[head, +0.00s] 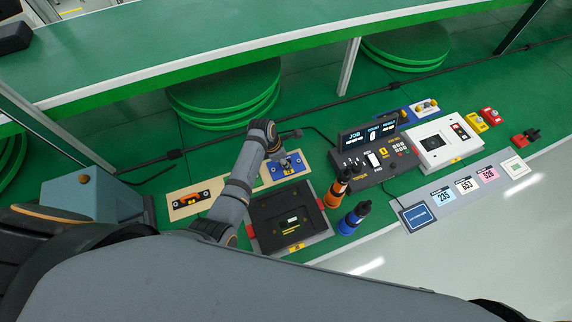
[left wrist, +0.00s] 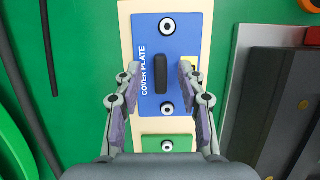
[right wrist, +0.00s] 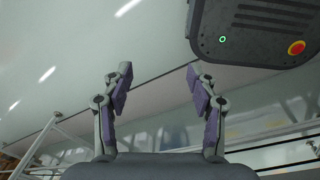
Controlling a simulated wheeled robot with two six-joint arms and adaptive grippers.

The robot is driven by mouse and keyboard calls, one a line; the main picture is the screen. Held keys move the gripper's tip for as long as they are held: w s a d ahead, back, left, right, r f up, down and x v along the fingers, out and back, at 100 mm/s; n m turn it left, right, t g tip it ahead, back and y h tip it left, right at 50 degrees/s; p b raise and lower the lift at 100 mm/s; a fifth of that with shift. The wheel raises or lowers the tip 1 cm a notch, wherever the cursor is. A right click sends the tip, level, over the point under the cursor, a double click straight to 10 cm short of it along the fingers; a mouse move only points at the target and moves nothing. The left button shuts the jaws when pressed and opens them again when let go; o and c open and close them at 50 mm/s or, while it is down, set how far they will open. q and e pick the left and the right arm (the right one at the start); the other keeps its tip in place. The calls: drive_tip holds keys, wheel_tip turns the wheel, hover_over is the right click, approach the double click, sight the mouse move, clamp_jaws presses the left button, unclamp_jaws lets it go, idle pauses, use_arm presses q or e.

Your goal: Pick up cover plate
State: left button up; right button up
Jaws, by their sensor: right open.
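The cover plate (left wrist: 180,38) is a blue plate labelled "COVER PLATE" with a raised black handle (left wrist: 161,73) and round screw-like fittings. It lies on a beige board, and in the head view the plate (head: 292,168) is partly hidden by my left arm. My left gripper (left wrist: 159,68) is open above the plate, one finger on each side of the handle with gaps between. In the head view the left gripper (head: 274,153) hangs over the plate's left part. My right gripper (right wrist: 158,80) is open and empty, away from the table.
A dark tray-like fixture (head: 259,215) with red side tabs sits just right of the board. Orange (head: 337,189) and blue (head: 354,217) tools stand beside it, left of a control console (head: 377,161). An orange part (head: 192,199) lies on the beige board's left end.

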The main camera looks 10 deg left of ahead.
use_arm(q)
clamp_jaws()
use_arm(e)
drive_tip(key=shift+w+d, duration=0.3)
drive_tip(key=shift+w, duration=0.25)
use_arm(q)
drive_tip(key=shift+r, duration=0.15)
use_arm(e)
drive_tip(key=shift+r, duration=0.15)
